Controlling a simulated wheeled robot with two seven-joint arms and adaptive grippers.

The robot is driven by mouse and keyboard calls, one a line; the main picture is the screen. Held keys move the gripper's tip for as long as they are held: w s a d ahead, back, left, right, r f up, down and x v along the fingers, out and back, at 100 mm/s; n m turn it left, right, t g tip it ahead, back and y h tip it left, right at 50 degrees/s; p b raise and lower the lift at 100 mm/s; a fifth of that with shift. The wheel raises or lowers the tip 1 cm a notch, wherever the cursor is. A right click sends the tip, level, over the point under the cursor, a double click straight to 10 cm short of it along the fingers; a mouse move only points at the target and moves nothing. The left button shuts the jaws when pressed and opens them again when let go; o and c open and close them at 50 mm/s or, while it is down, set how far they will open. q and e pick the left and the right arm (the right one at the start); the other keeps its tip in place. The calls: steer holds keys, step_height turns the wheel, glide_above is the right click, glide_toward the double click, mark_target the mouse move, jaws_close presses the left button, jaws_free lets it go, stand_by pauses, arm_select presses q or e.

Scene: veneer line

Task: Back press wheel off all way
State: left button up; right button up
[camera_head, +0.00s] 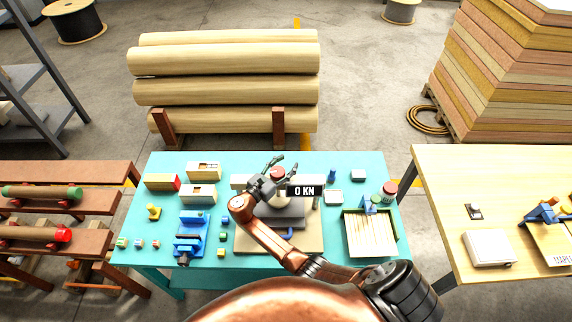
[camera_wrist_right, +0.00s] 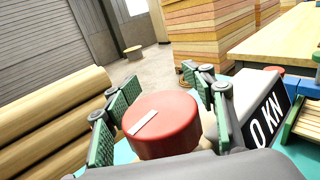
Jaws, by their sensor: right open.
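The press (camera_head: 283,215) stands on a wooden board on the teal table, with a black display (camera_head: 304,191) reading 0 KN. Its red press wheel (camera_head: 278,171) is on top, partly hidden by my gripper in the head view. In the right wrist view the wheel (camera_wrist_right: 160,128) is a red drum with a white mark on its top face. My right gripper (camera_head: 275,167) is open, with one green-padded finger on each side of the wheel. The wheel is between the fingers; I cannot tell whether they touch it. My left gripper is not in view.
The teal table (camera_head: 140,222) also bears a blue vise (camera_head: 190,235), wooden blocks (camera_head: 199,194) and a slatted tray (camera_head: 371,236). Logs (camera_head: 225,62) lie behind it. A wooden table (camera_head: 440,180) stands at the right, a brown rack (camera_head: 75,205) at the left.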

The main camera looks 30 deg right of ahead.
mark_target(273, 177)
steer(key=v, duration=1.2)
